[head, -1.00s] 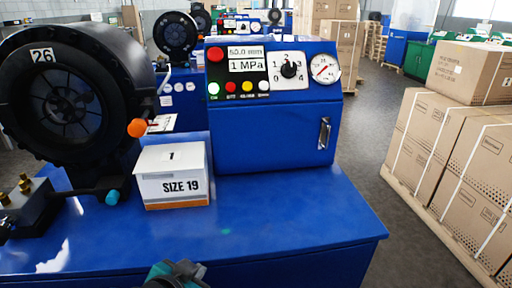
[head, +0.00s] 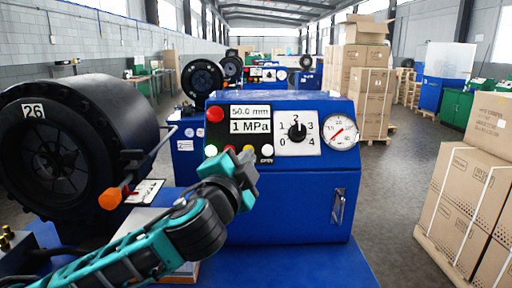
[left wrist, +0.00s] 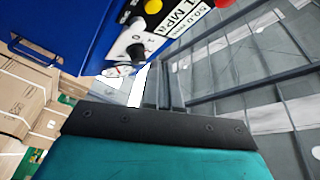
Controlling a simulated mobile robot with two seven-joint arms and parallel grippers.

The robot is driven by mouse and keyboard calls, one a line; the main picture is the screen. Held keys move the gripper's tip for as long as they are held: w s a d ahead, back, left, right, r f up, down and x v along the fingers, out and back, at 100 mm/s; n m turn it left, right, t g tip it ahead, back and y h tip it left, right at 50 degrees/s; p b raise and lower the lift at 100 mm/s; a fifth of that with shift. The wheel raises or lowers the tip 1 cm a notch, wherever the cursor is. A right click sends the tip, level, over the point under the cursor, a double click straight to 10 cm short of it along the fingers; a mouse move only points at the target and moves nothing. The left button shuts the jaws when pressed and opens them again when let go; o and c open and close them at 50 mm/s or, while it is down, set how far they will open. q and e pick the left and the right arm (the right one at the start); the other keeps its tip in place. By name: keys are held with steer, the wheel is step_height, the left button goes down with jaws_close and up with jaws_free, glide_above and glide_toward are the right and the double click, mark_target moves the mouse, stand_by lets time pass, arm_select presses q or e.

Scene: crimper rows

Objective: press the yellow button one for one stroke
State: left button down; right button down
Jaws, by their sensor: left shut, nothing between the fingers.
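The blue machine's control panel is in the middle of the head view. The yellow button (head: 248,149) is in its lower row, between a small red button (head: 229,150) and a white button (head: 267,150). It also shows at the top of the left wrist view (left wrist: 153,6). My left gripper (head: 243,164) is shut and empty, just in front of the panel at the yellow button, its tip overlapping the button's lower edge. I cannot tell whether they touch. In the left wrist view, my dark and teal gripper body fills the bottom. My right gripper is not in view.
A black crimper head (head: 62,150) stands left. Cardboard boxes (head: 465,195) stand right.

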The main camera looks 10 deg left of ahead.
arm_select(q)
steer(key=r, duration=0.1)
steer(key=w+r, duration=0.1)
steer(key=r+t, duration=0.1)
steer(key=shift+w+r+m, duration=0.25)
steer(key=shift+w+m, duration=0.1)
steer(key=shift+m, duration=0.05)
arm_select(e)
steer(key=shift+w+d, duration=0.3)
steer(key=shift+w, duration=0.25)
arm_select(q)
steer(key=shift+f, duration=0.1)
